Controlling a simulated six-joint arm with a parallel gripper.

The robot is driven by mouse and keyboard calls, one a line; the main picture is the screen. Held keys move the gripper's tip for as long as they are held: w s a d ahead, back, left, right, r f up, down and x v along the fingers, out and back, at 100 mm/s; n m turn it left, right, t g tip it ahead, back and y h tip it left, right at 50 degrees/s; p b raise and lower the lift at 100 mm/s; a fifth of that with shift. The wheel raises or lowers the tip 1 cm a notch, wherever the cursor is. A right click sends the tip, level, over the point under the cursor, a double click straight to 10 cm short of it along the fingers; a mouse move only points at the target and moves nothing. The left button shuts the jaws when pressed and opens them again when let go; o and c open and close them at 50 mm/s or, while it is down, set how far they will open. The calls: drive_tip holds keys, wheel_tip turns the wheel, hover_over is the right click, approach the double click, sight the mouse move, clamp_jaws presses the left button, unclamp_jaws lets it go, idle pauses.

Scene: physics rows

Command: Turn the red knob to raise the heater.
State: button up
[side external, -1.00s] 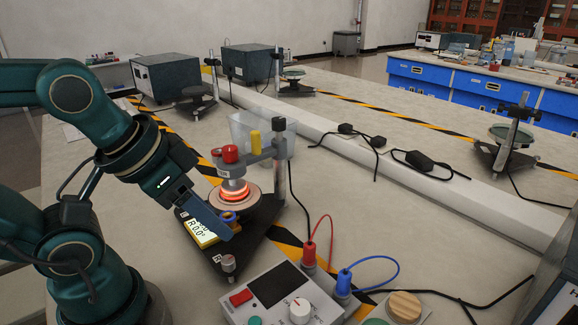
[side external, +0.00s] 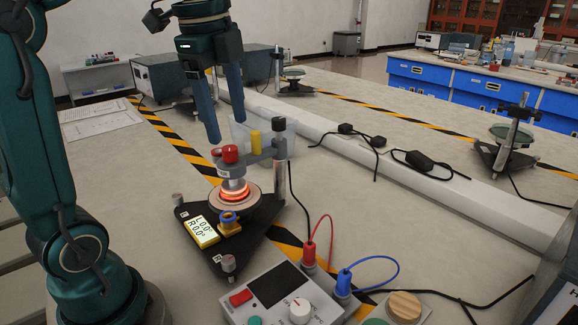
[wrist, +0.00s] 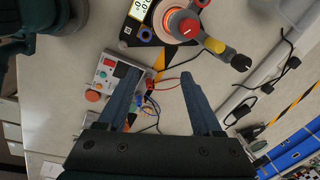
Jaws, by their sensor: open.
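In the wrist view a red cap (wrist: 190,27) shows at the top, over the glowing ring. My gripper (side external: 227,131) points down with its fingers apart, just above the red knob in the side view.
The heater stands on a black base with a yellow display (side external: 202,231). A control box (side external: 282,295) with red and blue cables stands in front.

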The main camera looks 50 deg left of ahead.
drive_tip(key=g, duration=0.1)
hover_over(229, 148)
drive_tip(key=f, duration=0.2)
drive_tip(key=shift+w+d+f, duration=0.1)
drive_tip(key=shift+d+f, duration=0.15)
drive_tip(key=shift+f, duration=0.05)
drive_tip(key=shift+a+f+n+g, duration=0.3)
drive_tip(key=shift+f, duration=2.6)
clamp_jaws()
